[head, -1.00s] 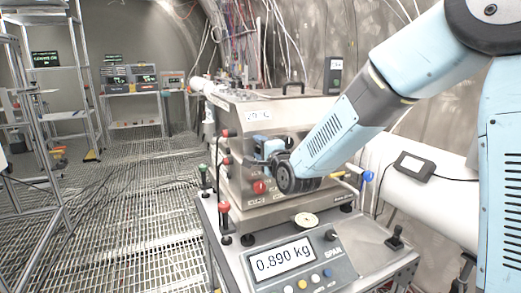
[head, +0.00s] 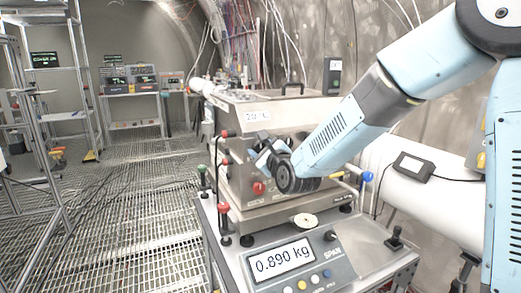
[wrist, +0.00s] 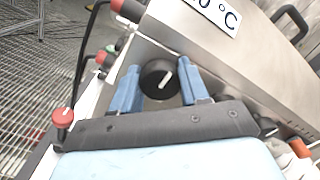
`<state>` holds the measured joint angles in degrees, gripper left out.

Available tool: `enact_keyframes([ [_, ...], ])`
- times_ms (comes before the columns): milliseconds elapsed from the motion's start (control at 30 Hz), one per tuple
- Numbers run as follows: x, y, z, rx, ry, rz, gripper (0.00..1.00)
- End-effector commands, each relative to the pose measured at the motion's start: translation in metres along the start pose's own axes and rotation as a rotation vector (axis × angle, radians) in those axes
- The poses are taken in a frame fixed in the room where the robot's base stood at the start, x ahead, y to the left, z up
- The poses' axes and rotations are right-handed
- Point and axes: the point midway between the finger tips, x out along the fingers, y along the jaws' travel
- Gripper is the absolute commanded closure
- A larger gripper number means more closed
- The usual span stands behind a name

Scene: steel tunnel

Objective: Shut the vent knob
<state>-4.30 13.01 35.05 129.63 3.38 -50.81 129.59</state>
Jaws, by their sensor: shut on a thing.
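A round black knob (wrist: 157,82) with a white pointer line sits on the steel front of the box-shaped unit, between my two blue fingers in the wrist view. The white line points up and slightly right there. I take it for the vent knob; no label shows. My gripper (wrist: 158,73) is shut on it, one finger on each side. In the head view my gripper (head: 266,155) is against the front panel of the steel unit (head: 280,112), and the knob is hidden behind the fingers and wrist.
A red button (head: 258,188) is below my gripper. Red-tipped levers (head: 225,133) line the unit's left edge. A scale (head: 285,264) reading 0.890 kg stands in front, with a small pale disc (head: 305,220) behind it. A white pipe (head: 400,185) runs at the right.

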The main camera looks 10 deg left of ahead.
Motion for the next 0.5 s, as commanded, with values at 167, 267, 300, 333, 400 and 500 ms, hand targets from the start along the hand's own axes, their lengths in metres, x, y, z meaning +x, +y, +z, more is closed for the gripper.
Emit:
enact_keyframes([
  [167,-0.0015,0.0025,-0.0048,0.082,0.010,0.007,0.86],
  [267,-0.0015,0.0026,-0.0044,0.110,0.010,0.007,0.87],
  [300,-0.0014,0.0026,-0.0042,0.119,0.009,0.007,0.87],
  [333,-0.0014,0.0027,-0.0040,0.124,0.009,0.007,0.87],
  [400,-0.0013,0.0028,-0.0035,0.133,0.008,0.007,0.87],
  [500,-0.0012,0.0028,-0.0030,0.140,0.007,0.007,0.87],
])
